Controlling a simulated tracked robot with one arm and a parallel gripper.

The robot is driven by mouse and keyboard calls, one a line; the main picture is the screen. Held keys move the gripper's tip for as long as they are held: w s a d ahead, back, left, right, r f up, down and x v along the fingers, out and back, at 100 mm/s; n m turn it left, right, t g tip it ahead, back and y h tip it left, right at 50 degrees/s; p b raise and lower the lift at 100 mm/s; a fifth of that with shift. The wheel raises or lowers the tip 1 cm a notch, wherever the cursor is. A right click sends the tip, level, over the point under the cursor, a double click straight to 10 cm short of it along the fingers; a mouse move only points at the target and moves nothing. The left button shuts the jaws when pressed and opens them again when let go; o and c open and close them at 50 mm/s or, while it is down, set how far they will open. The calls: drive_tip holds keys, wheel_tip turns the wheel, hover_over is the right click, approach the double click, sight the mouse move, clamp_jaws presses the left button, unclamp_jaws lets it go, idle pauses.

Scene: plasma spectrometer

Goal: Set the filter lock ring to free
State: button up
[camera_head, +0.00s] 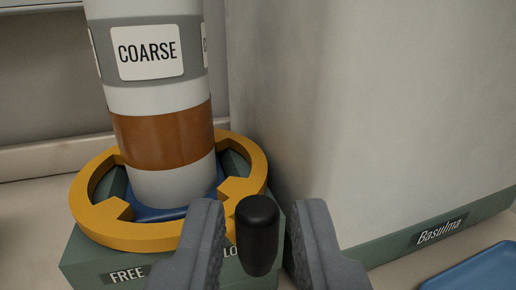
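The filter lock ring (150,236) is a yellow ring lying around the foot of a white filter cylinder (160,98) with a brown band and a "COARSE" label. It sits on a green base (82,262) with a "FREE" label (127,274) at front left and a partly hidden label starting "LO" at front right. A black handle knob (258,235) stands at the ring's front right, near the "LO" label. My gripper (258,222) is open, with one grey finger on each side of the knob. Small gaps show between knob and fingers.
A large pale grey housing (370,110) with a green lower edge and a "Basulma" label (438,231) stands close on the right. A blue object (478,272) lies at the lower right. Pale bench surface shows at the left.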

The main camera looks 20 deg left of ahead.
sight(259, 226)
drive_tip(key=shift+w+a+f, duration=0.15)
drive_tip(key=shift+w+f, duration=0.05)
drive_tip(key=shift+w, duration=0.35)
drive_tip(key=shift+b+x, duration=0.3)
drive_tip(key=shift+x, duration=0.8)
drive_tip(key=shift+r, duration=0.15)
clamp_jaws()
